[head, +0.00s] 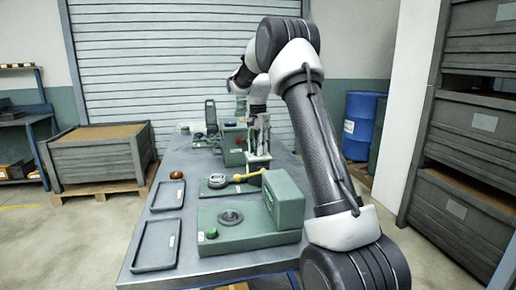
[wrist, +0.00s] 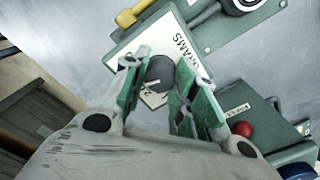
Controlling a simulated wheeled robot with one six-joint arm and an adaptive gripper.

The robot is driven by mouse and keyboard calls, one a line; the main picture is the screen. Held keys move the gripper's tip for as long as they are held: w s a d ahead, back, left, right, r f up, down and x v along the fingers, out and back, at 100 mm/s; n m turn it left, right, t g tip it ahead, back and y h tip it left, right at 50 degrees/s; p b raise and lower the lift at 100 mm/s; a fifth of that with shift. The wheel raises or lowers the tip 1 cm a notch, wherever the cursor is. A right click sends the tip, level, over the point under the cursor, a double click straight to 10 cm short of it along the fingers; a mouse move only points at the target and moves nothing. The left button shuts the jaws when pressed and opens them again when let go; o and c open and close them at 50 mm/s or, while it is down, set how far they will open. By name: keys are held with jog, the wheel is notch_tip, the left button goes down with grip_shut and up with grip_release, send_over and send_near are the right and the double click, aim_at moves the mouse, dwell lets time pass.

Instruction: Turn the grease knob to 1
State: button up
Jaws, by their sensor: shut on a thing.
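In the head view my gripper (head: 258,157) points down over the table behind the near green machine; the knob is not visible there.
On the table (head: 190,272) stand a green machine (head: 250,225) with a green button, two dark trays (head: 155,246) (head: 168,196), a brown round object (head: 177,175) and a yellow-handled tool (head: 247,175). A box with a red button (wrist: 242,129) is close to my gripper's right.

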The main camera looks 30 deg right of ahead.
jog(key=n, duration=0.7)
jog(key=shift+n, duration=0.4)
jog(key=n, duration=0.4)
jog(key=shift+d+n, duration=0.1)
jog(key=shift+n, duration=1.8)
jog(key=o, duration=1)
jog(key=shift+o, duration=0.2)
jog(key=shift+r, duration=0.1)
